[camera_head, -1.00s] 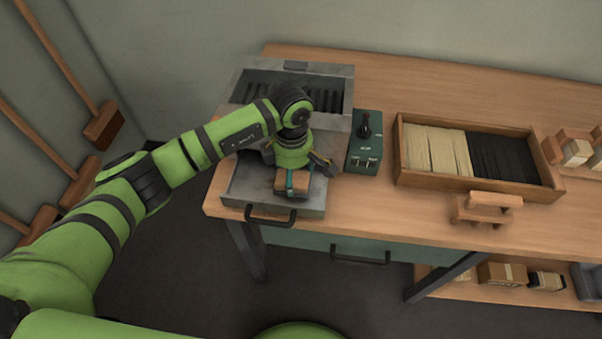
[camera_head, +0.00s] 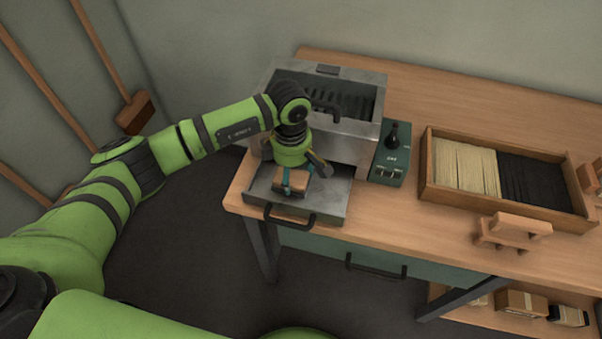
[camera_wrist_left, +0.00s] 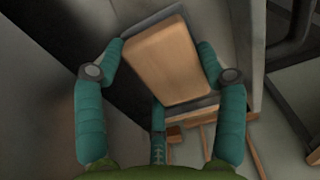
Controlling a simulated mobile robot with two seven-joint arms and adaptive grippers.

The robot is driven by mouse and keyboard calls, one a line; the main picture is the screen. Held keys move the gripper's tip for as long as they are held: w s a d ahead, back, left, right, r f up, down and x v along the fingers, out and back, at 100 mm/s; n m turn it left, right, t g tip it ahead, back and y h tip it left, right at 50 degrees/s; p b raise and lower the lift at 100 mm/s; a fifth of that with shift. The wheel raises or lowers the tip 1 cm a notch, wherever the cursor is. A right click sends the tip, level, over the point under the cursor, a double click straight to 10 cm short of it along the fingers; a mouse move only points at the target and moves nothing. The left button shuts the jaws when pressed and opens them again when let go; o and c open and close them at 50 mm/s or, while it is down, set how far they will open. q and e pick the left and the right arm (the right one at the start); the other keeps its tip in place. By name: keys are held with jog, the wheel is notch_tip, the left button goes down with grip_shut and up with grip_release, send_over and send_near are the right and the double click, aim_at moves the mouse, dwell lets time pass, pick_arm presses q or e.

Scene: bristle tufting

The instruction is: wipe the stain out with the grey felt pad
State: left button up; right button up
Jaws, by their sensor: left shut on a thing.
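My left gripper (camera_head: 291,180) is shut on a wooden block with a grey layer along its edge, the felt pad (camera_head: 291,174). It is over the grey metal tray (camera_head: 333,200) at the front of the metal machine. I make out no clear stain; the pad and gripper cover part of the tray. My right gripper is not in view.
The metal machine (camera_head: 350,139) stands behind the tray. A dark green control box (camera_head: 388,165) with a black lever is to its right. A wooden box (camera_head: 510,214) of light and black bristles and a small wooden stand (camera_head: 510,230) are farther right on the bench (camera_head: 440,235).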

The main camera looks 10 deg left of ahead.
pick_arm(q)
jog(key=shift+a+f, duration=0.1)
jog(key=shift+a, duration=0.75)
jog(key=shift+w+r+p, duration=0.1)
jog(key=shift+r+p, duration=0.3)
jog(key=shift+r, duration=0.35)
jog(key=shift+r+p, duration=1.35)
jog(key=shift+r, duration=1)
jog(key=shift+d, duration=0.1)
jog(key=shift+r+p, duration=0.5)
jog(key=shift+r, duration=1.05)
